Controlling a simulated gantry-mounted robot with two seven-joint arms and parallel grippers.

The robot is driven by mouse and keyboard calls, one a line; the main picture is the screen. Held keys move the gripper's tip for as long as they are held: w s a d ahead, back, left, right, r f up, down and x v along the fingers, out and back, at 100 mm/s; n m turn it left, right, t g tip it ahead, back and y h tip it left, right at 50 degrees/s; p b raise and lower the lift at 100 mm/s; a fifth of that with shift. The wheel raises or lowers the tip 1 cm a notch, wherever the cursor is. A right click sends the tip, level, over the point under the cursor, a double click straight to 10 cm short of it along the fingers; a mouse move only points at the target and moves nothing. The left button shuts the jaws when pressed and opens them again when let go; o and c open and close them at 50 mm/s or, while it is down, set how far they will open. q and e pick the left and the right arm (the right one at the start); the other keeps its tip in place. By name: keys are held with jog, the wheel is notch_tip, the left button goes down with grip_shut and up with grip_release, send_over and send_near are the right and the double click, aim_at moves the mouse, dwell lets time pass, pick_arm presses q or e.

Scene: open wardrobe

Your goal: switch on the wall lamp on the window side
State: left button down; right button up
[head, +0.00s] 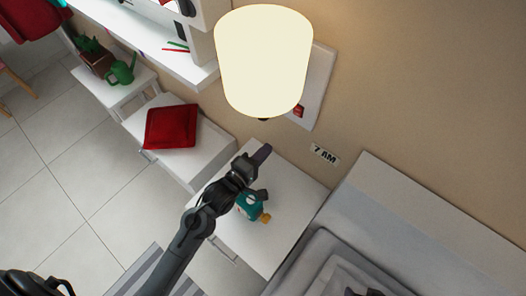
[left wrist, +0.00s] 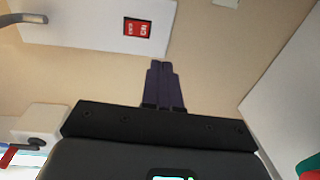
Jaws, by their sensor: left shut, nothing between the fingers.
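The wall lamp (head: 264,58) has a pale cream shade that looks bright; I cannot tell for certain whether it is lit. It hangs in front of a white wall plate (head: 318,85) that bears a small red switch (head: 299,110). In the left wrist view the red switch (left wrist: 136,28) sits on the white plate (left wrist: 105,18), above the fingertips in the picture. My left gripper (head: 263,153) is shut and empty, apart from the switch. Its dark purple fingers also show closed together in the left wrist view (left wrist: 162,66). My right gripper is not in view.
A white bedside table (head: 290,190) bears a teal object (head: 249,207) partly behind my arm. A bed (head: 325,255) stands at lower right. A red cushion (head: 171,127) and a green watering can (head: 121,69) are at left.

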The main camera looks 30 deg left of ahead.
pick_arm(q)
jog(key=shift+s, duration=0.15)
dwell(0.4)
jog(key=s+a+f+m+g+y, duration=0.25)
jog(key=s+m+g, duration=0.55)
jog(key=s, duration=0.4)
jog(key=s+a+f+m+g+y, duration=0.15)
jog(key=s+f+m+g, duration=0.3)
jog(key=s+m, duration=0.6)
notch_tip(320, 180, up, 33)
jog(key=p, duration=3.2)
jog(key=shift+s+n+h+p, duration=0.3)
jog(key=shift+s+n+p, duration=0.1)
jog(key=shift+n, duration=0.05)
jog(key=shift+g, duration=0.25)
